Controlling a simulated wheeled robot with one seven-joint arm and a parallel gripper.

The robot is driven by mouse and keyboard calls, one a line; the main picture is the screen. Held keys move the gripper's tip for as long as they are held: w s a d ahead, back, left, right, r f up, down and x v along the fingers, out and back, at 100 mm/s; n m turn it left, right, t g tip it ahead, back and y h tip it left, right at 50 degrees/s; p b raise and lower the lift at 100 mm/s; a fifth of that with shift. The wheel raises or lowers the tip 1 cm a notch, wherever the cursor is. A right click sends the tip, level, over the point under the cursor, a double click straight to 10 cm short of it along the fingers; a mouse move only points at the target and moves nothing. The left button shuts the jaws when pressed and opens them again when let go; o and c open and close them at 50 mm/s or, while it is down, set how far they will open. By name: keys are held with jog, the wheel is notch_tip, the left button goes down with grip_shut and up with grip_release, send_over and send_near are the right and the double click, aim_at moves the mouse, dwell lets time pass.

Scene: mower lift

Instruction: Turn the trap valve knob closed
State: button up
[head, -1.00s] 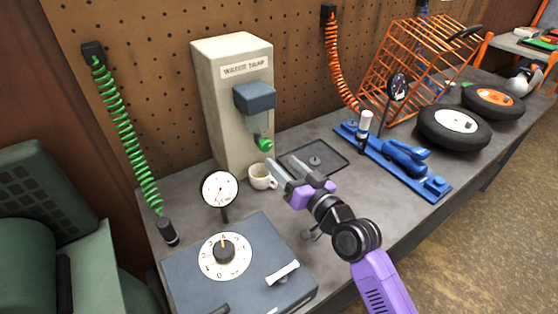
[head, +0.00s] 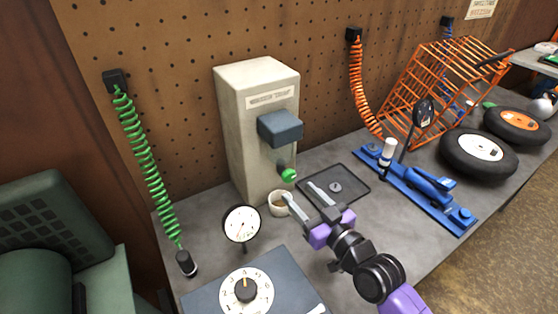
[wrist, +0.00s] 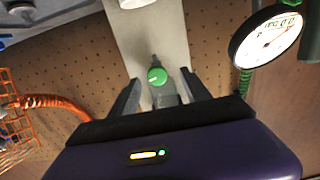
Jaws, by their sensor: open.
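The trap valve knob is a small green knob (head: 288,175) under the blue-grey block (head: 281,128) on the front of the beige water trap (head: 256,125). In the wrist view the green knob (wrist: 157,76) lies between my two fingers, a little beyond their tips as far as I can tell. My gripper (head: 300,203) is open and empty, below and in front of the knob in the head view. It also shows open in the wrist view (wrist: 160,95). I see no contact with the knob.
A white cup (head: 279,204) stands below the knob, close to my left fingertip. A round gauge (head: 241,223) stands left of the cup. A dark tray (head: 345,187) lies right of it, and a blue tool (head: 425,185) lies farther right.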

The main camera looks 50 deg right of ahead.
aim_at(291, 178)
jog(key=shift+w+d+r+n, duration=0.3)
jog(key=shift+d+r, duration=0.1)
jog(key=shift+w+d+r, duration=0.1)
jog(key=shift+w, duration=0.2)
jog(key=p+x, duration=0.1)
jog(key=x, duration=0.6)
jog(key=shift+s, duration=0.1)
